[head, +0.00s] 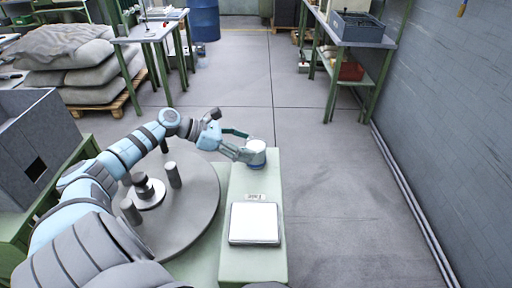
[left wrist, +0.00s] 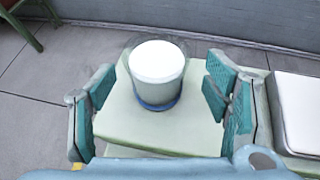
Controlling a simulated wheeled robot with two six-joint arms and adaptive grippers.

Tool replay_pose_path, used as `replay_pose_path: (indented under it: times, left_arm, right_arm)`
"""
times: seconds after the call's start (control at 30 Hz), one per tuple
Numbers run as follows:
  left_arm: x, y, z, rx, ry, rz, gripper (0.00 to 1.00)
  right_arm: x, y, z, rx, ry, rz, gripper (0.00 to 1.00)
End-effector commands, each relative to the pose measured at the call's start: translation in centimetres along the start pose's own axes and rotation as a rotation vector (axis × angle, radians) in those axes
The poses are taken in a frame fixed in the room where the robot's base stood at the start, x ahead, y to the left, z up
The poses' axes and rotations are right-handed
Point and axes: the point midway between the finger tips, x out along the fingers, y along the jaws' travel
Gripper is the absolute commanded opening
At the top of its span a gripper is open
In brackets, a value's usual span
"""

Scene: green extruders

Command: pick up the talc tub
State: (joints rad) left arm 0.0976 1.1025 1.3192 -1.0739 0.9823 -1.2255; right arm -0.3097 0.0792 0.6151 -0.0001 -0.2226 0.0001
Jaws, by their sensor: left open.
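The talc tub (head: 256,153) is a white round tub with a blue band at its foot. It stands upright at the far end of the pale green bench. In the left wrist view the tub (left wrist: 157,72) shows its white lid, with a pale, see-through outline around it. My left gripper (head: 246,146) is open at the tub's left side. In the left wrist view its teal-padded fingers (left wrist: 158,92) stand wide apart on either side of the tub, with visible gaps to it. My right gripper is not in view.
A scale with a white plate (head: 255,223) sits on the bench nearer to me. A grey round turntable (head: 200,212) with several dark cylinders lies left of the bench. The floor (head: 330,190) to the right is clear up to the wall.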

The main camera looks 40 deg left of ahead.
Motion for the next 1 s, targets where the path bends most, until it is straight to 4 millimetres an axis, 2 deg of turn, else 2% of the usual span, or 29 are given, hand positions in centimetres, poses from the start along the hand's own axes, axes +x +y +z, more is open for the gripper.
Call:
replay_pose_path:
  times: [0.03, 0.23, 0.43, 0.67, 1.0]
  left_arm:
    - [0.9, 0.0, 0.2, -0.002, -0.007, -0.001, 0.7]
    - [3.0, -0.1, 0.2, -0.002, -0.003, -0.001, 0.7]
    - [6.6, -0.1, -0.1, -0.002, -0.001, 0.001, 0.7]
    - [7.1, -0.1, -0.3, 0.0, 0.003, 0.001, 0.7]
    - [7.1, -0.1, -0.3, 0.0, 0.003, 0.001, 0.17]
  right_arm:
    - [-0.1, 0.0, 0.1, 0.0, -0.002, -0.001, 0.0]
    - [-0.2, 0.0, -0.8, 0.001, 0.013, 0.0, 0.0]
    - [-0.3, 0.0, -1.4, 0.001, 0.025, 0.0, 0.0]
    - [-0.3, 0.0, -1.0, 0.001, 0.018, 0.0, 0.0]
    - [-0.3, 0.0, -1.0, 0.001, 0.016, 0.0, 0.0]
